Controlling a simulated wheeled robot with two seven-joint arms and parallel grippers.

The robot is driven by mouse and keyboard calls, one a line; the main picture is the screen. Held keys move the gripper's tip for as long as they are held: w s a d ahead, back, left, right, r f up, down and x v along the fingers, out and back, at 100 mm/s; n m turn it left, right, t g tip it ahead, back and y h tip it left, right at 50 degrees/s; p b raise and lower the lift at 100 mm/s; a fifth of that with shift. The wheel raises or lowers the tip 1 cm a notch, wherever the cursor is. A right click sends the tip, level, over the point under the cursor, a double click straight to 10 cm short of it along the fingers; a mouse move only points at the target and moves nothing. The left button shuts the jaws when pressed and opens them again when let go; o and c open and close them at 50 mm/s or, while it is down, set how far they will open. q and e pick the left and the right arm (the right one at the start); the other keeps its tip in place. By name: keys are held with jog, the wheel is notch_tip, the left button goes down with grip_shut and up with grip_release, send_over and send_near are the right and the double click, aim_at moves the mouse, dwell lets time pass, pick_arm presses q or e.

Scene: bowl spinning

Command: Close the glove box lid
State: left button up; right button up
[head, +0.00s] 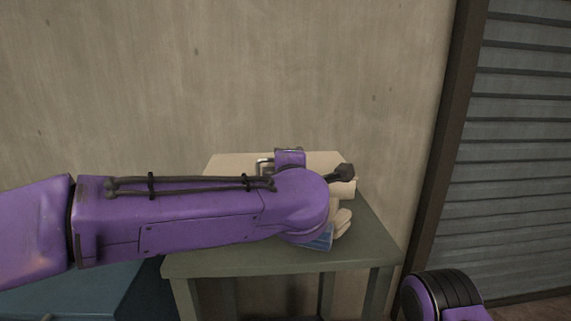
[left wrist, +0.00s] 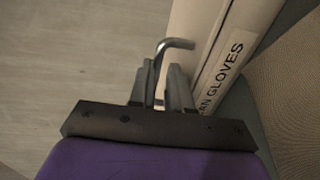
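The glove box sits on the small green table and is largely hidden behind my left arm in the head view. Its beige panel (head: 228,162), apparently the lid, shows behind the arm. Pale gloves (head: 343,220) show at the right. In the left wrist view the box's pale side (left wrist: 222,72) bears printed lettering ending in "GLOVES". A bent metal rod (left wrist: 176,44), perhaps a handle, stands between the fingers of my left gripper (left wrist: 160,68). The fingers look apart, with gaps beside the rod. The rod also shows in the head view (head: 264,162). My right gripper is out of view.
The green table (head: 366,245) has bare top along its front and right. A blue surface (head: 75,295) lies at the lower left. A wall stands close behind the table. A slatted shutter (head: 525,150) is at the right.

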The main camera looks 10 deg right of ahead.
pick_arm(q)
jog(key=shift+o, duration=0.2)
jog(key=shift+f, duration=0.4)
jog(key=shift+s, duration=0.25)
jog(key=s, duration=0.3)
jog(key=s+r, duration=0.1)
jog(key=s, duration=0.6)
jog(key=shift+a+r, duration=0.15)
jog(key=shift+r, duration=0.15)
